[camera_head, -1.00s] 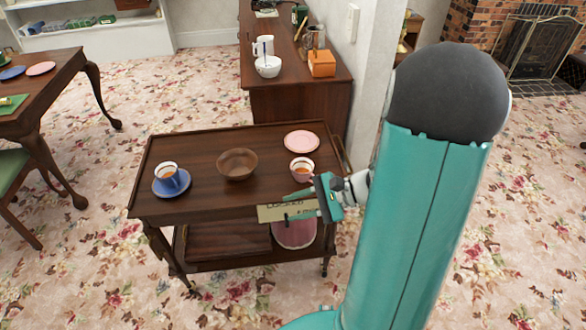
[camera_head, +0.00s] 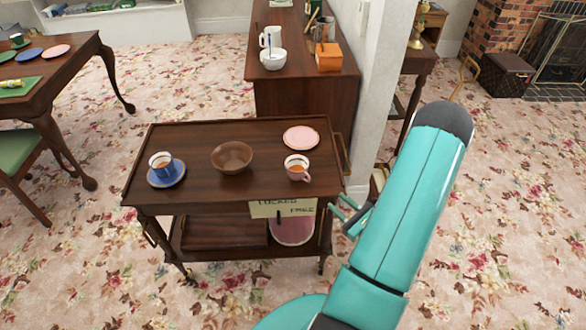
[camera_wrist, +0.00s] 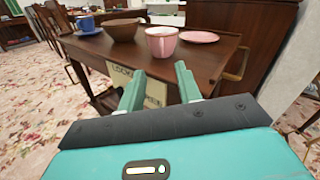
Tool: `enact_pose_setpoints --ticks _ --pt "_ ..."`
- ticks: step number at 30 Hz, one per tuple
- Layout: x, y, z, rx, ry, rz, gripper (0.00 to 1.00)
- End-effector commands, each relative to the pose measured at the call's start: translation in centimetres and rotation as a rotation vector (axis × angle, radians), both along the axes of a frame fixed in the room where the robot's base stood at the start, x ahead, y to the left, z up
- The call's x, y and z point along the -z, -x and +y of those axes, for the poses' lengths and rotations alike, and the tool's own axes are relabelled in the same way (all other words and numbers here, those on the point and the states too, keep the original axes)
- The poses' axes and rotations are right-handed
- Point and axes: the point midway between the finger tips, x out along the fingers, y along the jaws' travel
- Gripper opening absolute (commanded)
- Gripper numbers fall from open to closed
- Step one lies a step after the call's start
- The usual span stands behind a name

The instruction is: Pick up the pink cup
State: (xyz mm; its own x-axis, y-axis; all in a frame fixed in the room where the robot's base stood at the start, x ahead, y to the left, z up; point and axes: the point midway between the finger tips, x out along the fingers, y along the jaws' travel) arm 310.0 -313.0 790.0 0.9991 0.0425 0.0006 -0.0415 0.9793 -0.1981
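The pink cup (camera_head: 297,168) stands upright near the front right corner of the wooden cart top (camera_head: 205,133), with brownish contents inside. In the wrist view the pink cup (camera_wrist: 161,42) is beyond my fingertips, slightly left of centre. My gripper (camera_head: 341,210) is beside the cart's right front corner, apart from the cup. In the wrist view my gripper (camera_wrist: 158,78) has its two fingers spread with nothing between them.
A brown bowl (camera_head: 231,157), a blue cup (camera_head: 161,164) on a blue saucer (camera_head: 168,178) and a pink plate (camera_head: 301,137) share the cart top. A "LOCKED" sign (camera_head: 268,208) hangs on its front edge. A white wall (camera_head: 376,90) rises behind right.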

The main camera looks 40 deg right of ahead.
Motion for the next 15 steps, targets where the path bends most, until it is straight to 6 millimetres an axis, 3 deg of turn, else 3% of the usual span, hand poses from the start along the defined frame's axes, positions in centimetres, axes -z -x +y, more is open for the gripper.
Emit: enact_pose_setpoints --ticks 5,15 --pt "0.3 -0.7 -0.2 0.023 -0.005 -0.001 0.34" --pt "0.2 -6.9 -0.1 0.023 -0.004 -0.001 0.34"
